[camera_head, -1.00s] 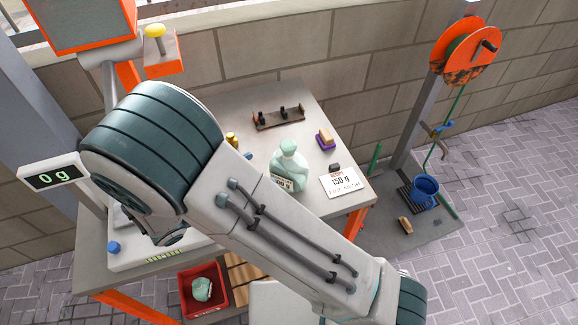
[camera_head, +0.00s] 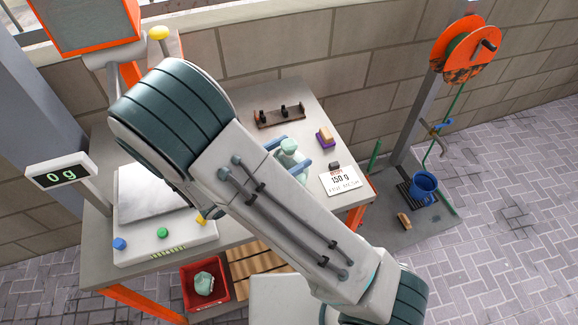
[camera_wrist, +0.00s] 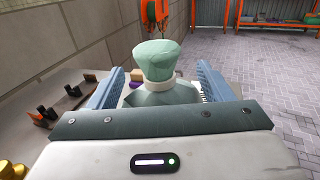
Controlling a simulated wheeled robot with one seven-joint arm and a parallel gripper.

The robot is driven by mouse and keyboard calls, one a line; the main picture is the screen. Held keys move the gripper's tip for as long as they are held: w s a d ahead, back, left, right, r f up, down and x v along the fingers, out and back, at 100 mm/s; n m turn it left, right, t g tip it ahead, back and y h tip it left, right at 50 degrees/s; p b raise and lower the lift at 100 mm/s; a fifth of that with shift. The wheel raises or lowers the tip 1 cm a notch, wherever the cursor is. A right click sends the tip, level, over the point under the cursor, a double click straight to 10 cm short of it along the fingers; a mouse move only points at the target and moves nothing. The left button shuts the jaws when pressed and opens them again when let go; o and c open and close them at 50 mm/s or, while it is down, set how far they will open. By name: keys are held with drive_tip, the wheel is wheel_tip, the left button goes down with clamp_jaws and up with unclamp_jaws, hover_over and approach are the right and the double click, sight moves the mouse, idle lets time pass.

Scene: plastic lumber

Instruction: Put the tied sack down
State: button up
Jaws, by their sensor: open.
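The tied sack (camera_head: 288,148), pale green with a gathered top, stands on the grey table, partly hidden behind my arm in the head view. In the wrist view the sack (camera_wrist: 160,68) is upright between the two blue fingers of my gripper (camera_wrist: 160,88). The fingers are spread on either side of its neck and body; the jaws are open. In the head view the blue fingers of my gripper (camera_head: 290,153) show at both sides of the sack's top. The sack's lower part is hidden by my arm and gripper.
A scale (camera_head: 165,235) with a display (camera_head: 58,175) reading 0 g stands at left. A 150 g card (camera_head: 340,180), a yellow block on a purple base (camera_head: 325,137) and a small rack (camera_head: 279,115) are near the sack. A red crate (camera_head: 205,285) holds another pale green sack.

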sight(290, 144)
drive_tip(key=c, duration=1.5)
drive_tip(key=shift+s, duration=0.1)
clamp_jaws()
drive_tip(key=shift+f, duration=0.1)
drive_tip(key=shift+r, duration=0.85)
wheel_tip(290, 144, up, 3)
drive_tip(key=shift+d+f, duration=0.1)
drive_tip(key=shift+f, duration=0.05)
drive_tip(key=s+d+r+b, duration=0.4)
drive_tip(key=d+r+b, duration=0.1)
drive_tip(key=d, duration=0.2)
drive_tip(key=shift+s+d+b, duration=0.3)
drive_tip(key=shift+d+b, duration=0.05)
